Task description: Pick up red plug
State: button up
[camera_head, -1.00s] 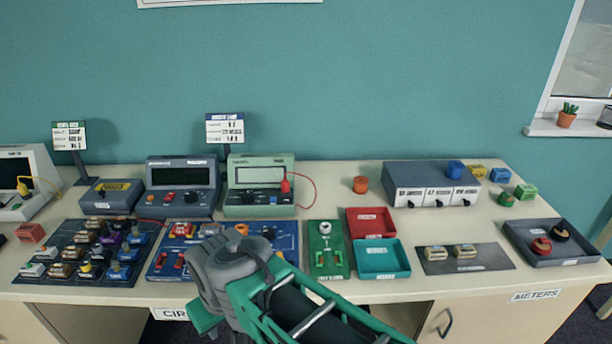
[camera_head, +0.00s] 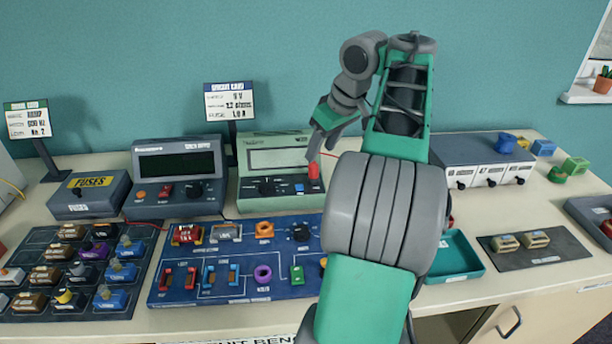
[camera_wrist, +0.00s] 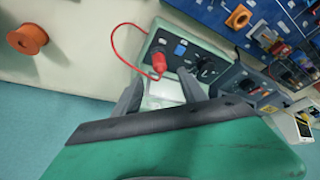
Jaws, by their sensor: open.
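The red plug (camera_head: 314,170) stands at the right side of the green meter's (camera_head: 262,199) front panel in the head view. In the wrist view the red plug (camera_wrist: 159,63) sits on the meter face with a red cable looping from it. My gripper (camera_head: 318,143) is just above the plug in the head view, fingers pointing down. In the wrist view my open gripper (camera_wrist: 165,92) has its two fingers apart below the plug in the picture, and nothing is between them. The plug's lower end is hidden in its socket area.
A grey meter (camera_head: 180,180) stands left of the green one. The blue circuit board (camera_head: 230,285) lies in front with several parts. An orange spool (camera_wrist: 27,40) lies beside the meter. A teal tray (camera_head: 458,262) is at right, partly behind my arm.

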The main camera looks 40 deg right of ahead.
aim_at(315, 163)
jog(key=b+x, duration=0.3)
jog(key=x, duration=0.3)
jog(key=shift+f+b, duration=0.15)
jog(key=shift+b, duration=0.2)
jog(key=shift+c, duration=0.4)
grip_shut()
